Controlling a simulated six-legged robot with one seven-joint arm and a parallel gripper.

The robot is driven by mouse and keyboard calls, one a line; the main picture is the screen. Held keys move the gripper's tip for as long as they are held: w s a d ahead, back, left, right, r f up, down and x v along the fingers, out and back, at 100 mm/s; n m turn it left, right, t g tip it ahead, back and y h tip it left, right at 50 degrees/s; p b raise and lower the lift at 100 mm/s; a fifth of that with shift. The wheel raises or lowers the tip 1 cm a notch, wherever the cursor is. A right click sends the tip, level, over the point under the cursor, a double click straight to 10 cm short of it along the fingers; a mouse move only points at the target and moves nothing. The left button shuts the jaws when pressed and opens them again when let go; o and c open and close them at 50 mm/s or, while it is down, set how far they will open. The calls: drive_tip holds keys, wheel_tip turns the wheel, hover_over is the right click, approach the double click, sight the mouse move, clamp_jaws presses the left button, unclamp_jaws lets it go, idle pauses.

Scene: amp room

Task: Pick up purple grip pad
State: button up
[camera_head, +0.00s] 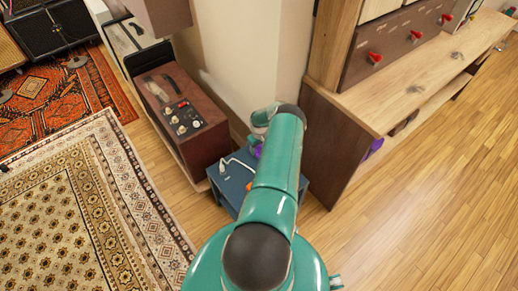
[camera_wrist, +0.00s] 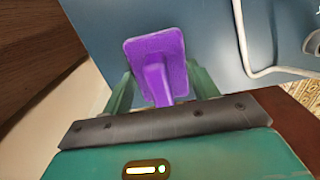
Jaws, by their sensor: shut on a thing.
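The purple grip pad (camera_wrist: 155,50) is a flat purple plate with a stem. In the wrist view it sits between the two green fingers of my gripper (camera_wrist: 158,88), which are shut on its stem. The blue-grey surface of a small table (camera_wrist: 215,35) lies behind the pad; I cannot tell whether the pad touches it. In the head view a bit of purple (camera_head: 257,151) shows beside my arm above the small blue table (camera_head: 226,182). My arm hides most of the gripper there.
A white cable (camera_wrist: 243,50) lies on the blue table. A brown amplifier box (camera_head: 185,115) stands close on the left. A wooden bench (camera_head: 400,100) with a dark side panel stands on the right. Patterned rugs (camera_head: 60,215) cover the left floor; bare wood floor (camera_head: 430,210) is open at right.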

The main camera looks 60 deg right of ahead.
drive_tip(key=shift+d+r, duration=0.1)
drive_tip(key=shift+r, duration=0.35)
wheel_tip(320, 180, up, 2)
drive_tip(key=w+a+r, duration=0.9)
drive_tip(key=a, duration=0.1)
drive_tip(key=shift+a+r, duration=0.35)
drive_tip(key=shift+w, duration=0.1)
drive_tip(key=o, duration=0.4)
drive_tip(key=c, duration=0.3)
drive_tip(key=shift+a, duration=0.1)
